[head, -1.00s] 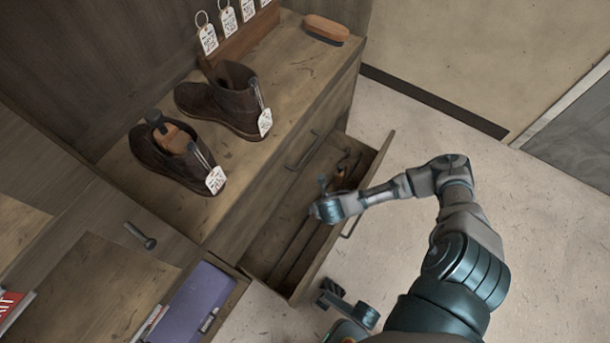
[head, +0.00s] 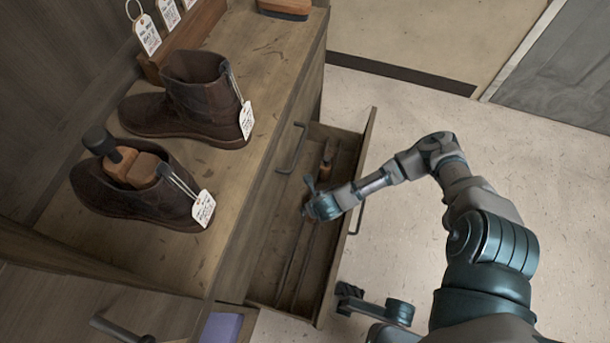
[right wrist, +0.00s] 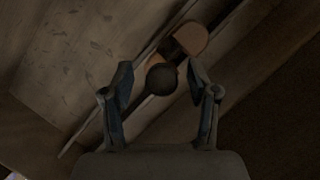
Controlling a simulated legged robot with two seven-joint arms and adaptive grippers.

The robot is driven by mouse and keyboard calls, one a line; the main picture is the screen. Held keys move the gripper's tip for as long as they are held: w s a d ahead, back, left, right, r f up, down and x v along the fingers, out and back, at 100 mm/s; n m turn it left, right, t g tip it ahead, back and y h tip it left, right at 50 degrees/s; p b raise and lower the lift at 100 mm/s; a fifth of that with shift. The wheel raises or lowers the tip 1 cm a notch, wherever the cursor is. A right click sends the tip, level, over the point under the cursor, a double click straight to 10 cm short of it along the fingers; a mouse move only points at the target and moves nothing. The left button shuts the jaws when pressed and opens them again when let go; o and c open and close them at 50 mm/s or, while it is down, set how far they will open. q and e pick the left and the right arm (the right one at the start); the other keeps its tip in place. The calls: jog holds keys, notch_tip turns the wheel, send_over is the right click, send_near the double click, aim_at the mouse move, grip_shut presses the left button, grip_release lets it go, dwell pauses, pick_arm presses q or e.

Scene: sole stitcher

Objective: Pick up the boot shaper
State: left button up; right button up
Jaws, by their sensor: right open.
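A boot shaper with a wooden body and dark round knob lies in the open drawer (head: 335,262). In the head view its wooden part (head: 327,160) shows just beyond my right gripper (head: 313,195). In the right wrist view the boot shaper's knob (right wrist: 161,79) is between the fingers of my open right gripper (right wrist: 160,95), apart from both. Its wooden body (right wrist: 190,38) extends beyond the fingertips. Another shaper (head: 130,166) sits inside the front boot (head: 135,195) on the counter. A dark part of my left arm shows at the bottom; its gripper state is unclear.
A second brown boot (head: 190,100) stands behind the first on the wooden counter (head: 262,75). Both boots carry white tags. A brush (head: 285,9) lies at the counter's far end. Thin dividers run along the drawer. The floor to the right is clear.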

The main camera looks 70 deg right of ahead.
jog(key=shift+d, duration=0.3)
jog(key=shift+c, duration=0.2)
jog(key=c, duration=0.4)
jog(key=shift+a, duration=0.2)
grip_shut()
jog(key=shift+a+r, duration=0.15)
